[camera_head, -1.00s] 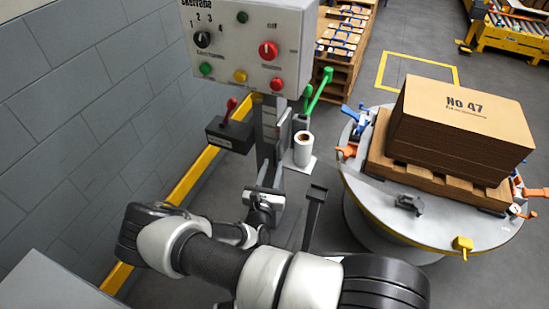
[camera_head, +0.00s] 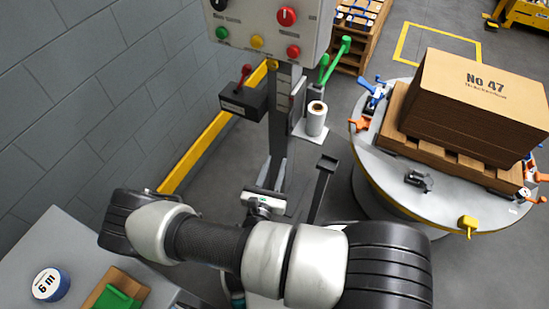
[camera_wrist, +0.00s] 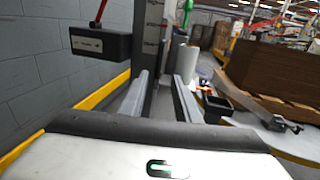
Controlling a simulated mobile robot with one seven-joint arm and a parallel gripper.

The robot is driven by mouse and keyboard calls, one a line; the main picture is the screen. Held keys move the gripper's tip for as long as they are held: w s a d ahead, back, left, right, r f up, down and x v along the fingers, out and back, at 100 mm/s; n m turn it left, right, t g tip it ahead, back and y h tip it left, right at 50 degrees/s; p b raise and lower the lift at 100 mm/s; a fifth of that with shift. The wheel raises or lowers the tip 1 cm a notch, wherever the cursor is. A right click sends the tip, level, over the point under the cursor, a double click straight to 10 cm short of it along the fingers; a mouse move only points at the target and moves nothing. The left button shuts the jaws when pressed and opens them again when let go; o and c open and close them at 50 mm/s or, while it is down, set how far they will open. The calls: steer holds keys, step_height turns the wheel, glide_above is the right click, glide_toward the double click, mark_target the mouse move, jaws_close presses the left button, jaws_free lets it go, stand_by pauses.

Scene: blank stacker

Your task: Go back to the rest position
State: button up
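My gripper (camera_head: 273,168) is at the middle of the head view, past the bend of my white and black arm, pointing away from me towards the grey post of the control panel. In the wrist view its two grey fingers stand apart with only floor and the post base between them, so my gripper (camera_wrist: 161,82) is open and empty. It is low in front of the post. Whether its tips touch the post cannot be told.
The control panel (camera_head: 262,22) and a black box with a red lever (camera_head: 243,100) stand ahead. A white roll (camera_head: 316,118) and a round table (camera_head: 390,190) with stacked cardboard (camera_head: 470,110) are right. A wall is left.

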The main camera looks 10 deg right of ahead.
steer(key=shift+r, duration=0.1)
steer(key=s+d+r+m+g+h, duration=0.1)
steer(key=s+d+r+m+g, duration=0.2)
steer(key=r+m+g, duration=0.4)
steer(key=s+d+r+m+g, duration=0.3)
steer(key=d+r+m+g, duration=0.1)
steer(key=r+m, duration=0.55)
steer(key=s+d+r+m+g+h, duration=0.1)
steer(key=s+d+r+m+g, duration=0.2)
steer(key=r+m+g, duration=0.5)
steer(key=s+a+r+m+t+y+p, duration=0.1)
steer(key=r+p, duration=0.4)
steer(key=r, duration=0.5)
steer(key=s+a+r+m+t+y+p, duration=0.1)
steer(key=s+r+m+t+y+p, duration=0.2)
steer(key=r, duration=0.8)
steer(key=s+a+r+m+t+y+p, duration=0.1)
steer(key=s+r+m+t+y+p, duration=0.2)
steer(key=r+p, duration=0.3)
step_height(320, 180, up, 5)
steer(key=shift+s+a+f+t+y+p, duration=0.15)
steer(key=shift+s+t+y+p, duration=0.3)
steer(key=shift+y, duration=0.45)
